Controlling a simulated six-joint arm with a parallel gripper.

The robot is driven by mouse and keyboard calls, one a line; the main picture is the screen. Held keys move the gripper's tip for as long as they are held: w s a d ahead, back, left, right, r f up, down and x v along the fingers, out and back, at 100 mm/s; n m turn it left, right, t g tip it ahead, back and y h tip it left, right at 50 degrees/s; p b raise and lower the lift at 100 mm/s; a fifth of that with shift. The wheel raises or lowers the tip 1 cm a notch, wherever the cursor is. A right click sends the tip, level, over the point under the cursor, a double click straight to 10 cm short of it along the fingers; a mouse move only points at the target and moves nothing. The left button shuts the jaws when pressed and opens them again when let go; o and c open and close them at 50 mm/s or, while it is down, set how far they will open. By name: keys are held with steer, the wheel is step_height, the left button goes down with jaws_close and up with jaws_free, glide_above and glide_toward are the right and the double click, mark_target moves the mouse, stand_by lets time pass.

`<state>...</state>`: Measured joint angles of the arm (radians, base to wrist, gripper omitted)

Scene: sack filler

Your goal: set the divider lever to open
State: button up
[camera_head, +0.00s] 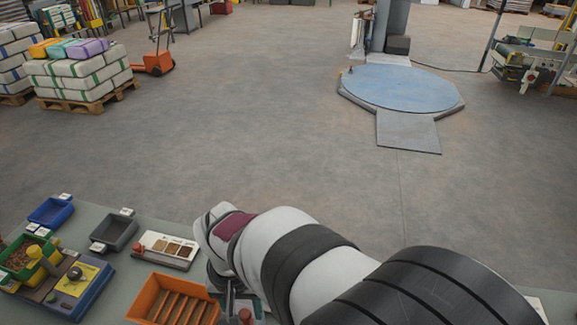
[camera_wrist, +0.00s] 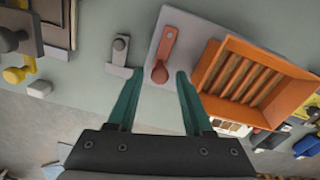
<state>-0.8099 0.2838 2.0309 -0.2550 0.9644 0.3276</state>
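A red lever with a round knob end (camera_wrist: 162,70) sits on a pale grey plate (camera_wrist: 190,25) beside the orange slatted box in the wrist view. Its arm runs from the knob up toward a pivot. No marking for its position is readable. In the head view a red knob (camera_head: 245,316) shows at the bottom, partly hidden by my arm. My gripper (camera_wrist: 157,74) has two teal fingers spread apart and empty. The red knob lies between and just beyond the fingertips in the picture; I cannot tell the depth gap.
The orange slatted box (camera_head: 138,305) stands close to the lever; it also shows in the wrist view (camera_wrist: 204,72). A grey bracket with a knob (camera_wrist: 120,58) is left of the lever. A blue unit with a yellow panel (camera_head: 92,303) and small bins, one dark grey (camera_head: 97,248), share the table.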

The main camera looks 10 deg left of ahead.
jaws_close()
steer(key=m, duration=0.2)
steer(key=d+m, duration=0.1)
steer(key=m, duration=0.1)
steer(key=d+m, duration=0.1)
steer(key=shift+s+m, duration=0.25)
steer(key=shift+m, duration=0.15)
steer(key=shift+s+d+m, duration=0.25)
steer(key=shift+d+m, duration=0.05)
steer(key=shift+m, duration=0.75)
steer(key=shift+s+d+m, duration=0.3)
steer(key=shift+m, duration=0.7)
steer(key=shift+s+d+m, duration=0.25)
steer(key=shift+d+m, duration=0.05)
steer(key=shift+m, duration=0.75)
steer(key=shift+o, duration=1.1)
jaws_free()
steer(key=shift+s, duration=0.1)
steer(key=shift+r, duration=0.15)
